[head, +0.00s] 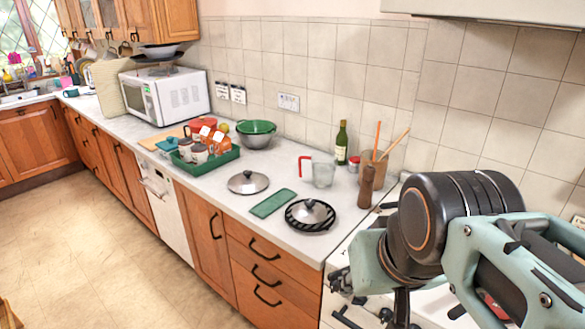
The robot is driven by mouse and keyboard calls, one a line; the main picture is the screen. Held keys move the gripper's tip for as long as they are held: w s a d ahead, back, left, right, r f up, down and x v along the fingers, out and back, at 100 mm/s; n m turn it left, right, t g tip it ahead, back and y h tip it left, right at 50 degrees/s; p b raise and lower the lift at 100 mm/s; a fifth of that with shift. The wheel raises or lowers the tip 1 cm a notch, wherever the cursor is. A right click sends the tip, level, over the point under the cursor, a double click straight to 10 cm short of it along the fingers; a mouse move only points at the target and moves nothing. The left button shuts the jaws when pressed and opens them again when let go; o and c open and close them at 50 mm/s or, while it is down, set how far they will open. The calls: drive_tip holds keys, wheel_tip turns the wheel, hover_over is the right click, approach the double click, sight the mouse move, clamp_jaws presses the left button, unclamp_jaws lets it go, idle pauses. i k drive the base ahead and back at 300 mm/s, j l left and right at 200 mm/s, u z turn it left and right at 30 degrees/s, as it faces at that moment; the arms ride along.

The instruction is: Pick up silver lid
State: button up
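A green flat rectangular item lies between the two. My arm fills the lower right of the head view, apart from both lids and to their right. Dark parts at its lower end, possibly my gripper (401,304), are partly hidden and low in the picture. I cannot make out its fingers clearly, and nothing is visibly held.
The floor (110,250) is clear.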

sight(308, 212)
drive_tip(key=i+j+z, duration=0.1)
drive_tip(key=z, duration=0.35)
drive_tip(key=i+j+z, duration=0.1)
drive_tip(key=z, duration=0.3)
drive_tip(key=i+j+z, duration=0.2)
drive_tip(key=j, duration=0.2)
drive_tip(key=j+z, duration=0.25)
drive_tip(key=j, duration=0.15)
drive_tip(key=i+j+z, duration=0.1)
drive_tip(key=j, duration=0.7)
drive_tip(key=j+z, duration=0.1)
drive_tip(key=j, duration=0.7)
drive_tip(key=k+j+u, duration=0.2)
drive_tip(key=i+j+z, duration=0.2)
drive_tip(key=i+j, duration=0.15)
drive_tip(key=j, duration=0.2)
